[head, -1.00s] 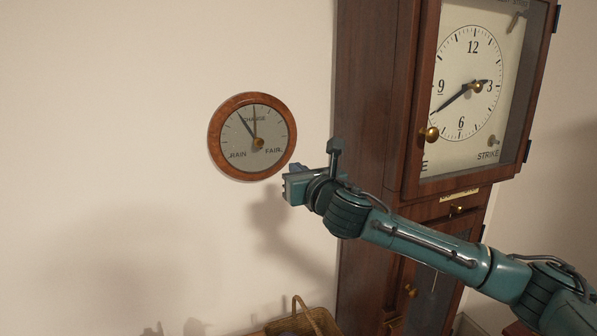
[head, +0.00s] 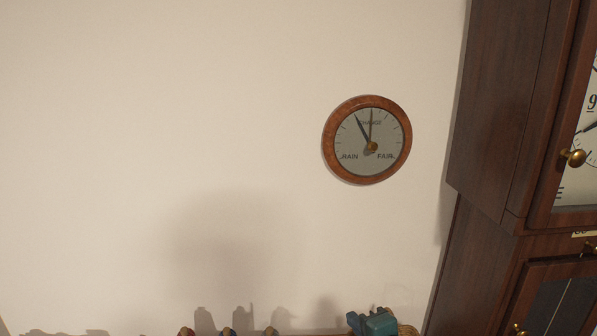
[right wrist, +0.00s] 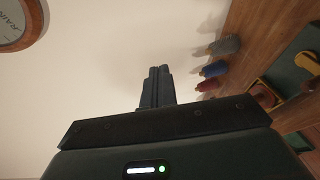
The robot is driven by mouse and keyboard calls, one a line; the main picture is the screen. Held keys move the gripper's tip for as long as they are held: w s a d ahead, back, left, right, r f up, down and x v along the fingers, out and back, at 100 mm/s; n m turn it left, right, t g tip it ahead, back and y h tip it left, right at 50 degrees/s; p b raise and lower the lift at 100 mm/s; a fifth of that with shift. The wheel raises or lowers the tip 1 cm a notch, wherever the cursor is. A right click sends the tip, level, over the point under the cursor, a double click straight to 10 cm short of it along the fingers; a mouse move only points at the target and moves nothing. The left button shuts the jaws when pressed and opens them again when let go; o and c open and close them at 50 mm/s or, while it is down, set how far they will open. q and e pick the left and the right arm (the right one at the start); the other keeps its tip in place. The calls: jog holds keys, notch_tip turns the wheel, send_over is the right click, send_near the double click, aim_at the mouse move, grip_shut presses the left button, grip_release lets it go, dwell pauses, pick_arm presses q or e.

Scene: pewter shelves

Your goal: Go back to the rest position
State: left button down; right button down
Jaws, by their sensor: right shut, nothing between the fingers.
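My left gripper is in no view.
The wood-rimmed dial (head: 328,141) hangs on the wall. A tall wooden clock case (head: 497,110) with brass knobs stands at the right. Small coloured objects (right wrist: 212,70) stand on a wooden surface (right wrist: 262,40).

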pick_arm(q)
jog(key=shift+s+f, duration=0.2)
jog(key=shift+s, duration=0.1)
pick_arm(e)
jog(key=s+d+f+m+g+h, duration=0.1)
jog(key=s+d+f+m, duration=0.1)
jog(key=s+f+m, duration=0.7)
jog(key=s+d+f+m+g+h, duration=0.1)
jog(key=s+d+f+m+g, duration=0.1)
jog(key=s+f+m, duration=0.8)
jog(key=s+m, duration=0.1)
jog(key=s, duration=0.3)
jog(key=shift+s, duration=0.4)
